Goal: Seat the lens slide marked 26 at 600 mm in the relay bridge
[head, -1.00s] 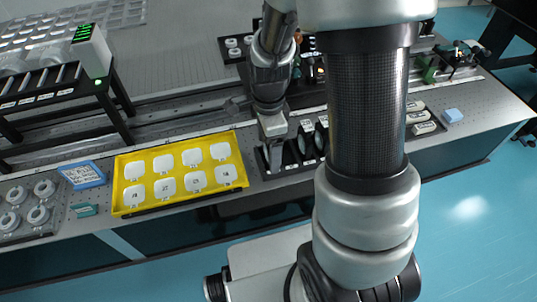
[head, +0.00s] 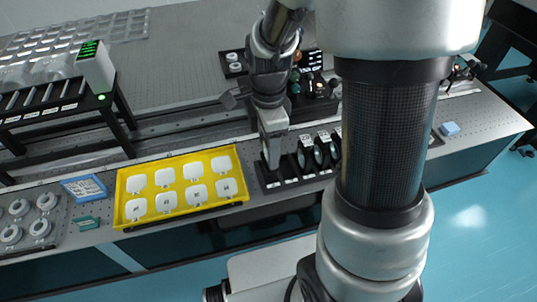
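My gripper (head: 270,155) points down at the left end of a black slide rack (head: 283,184). Dark lens slides (head: 317,156) stand upright in the rack, just right of my fingers. Their numbers are too small to read, so I cannot pick out the slide marked 26. The finger gap is not clear, and I cannot tell whether anything is between the fingers. A raised black frame with a row of labelled slots (head: 48,119) stands at the left and may be the relay bridge. Its position marks are not readable.
A yellow tray (head: 122,213) with several white numbered pieces lies left of the rack. A blue-edged card (head: 84,188), a small teal block (head: 87,223) and round white parts (head: 45,201) lie farther left. A box with a green display (head: 95,66) tops the frame. My arm hides the rack's right side.

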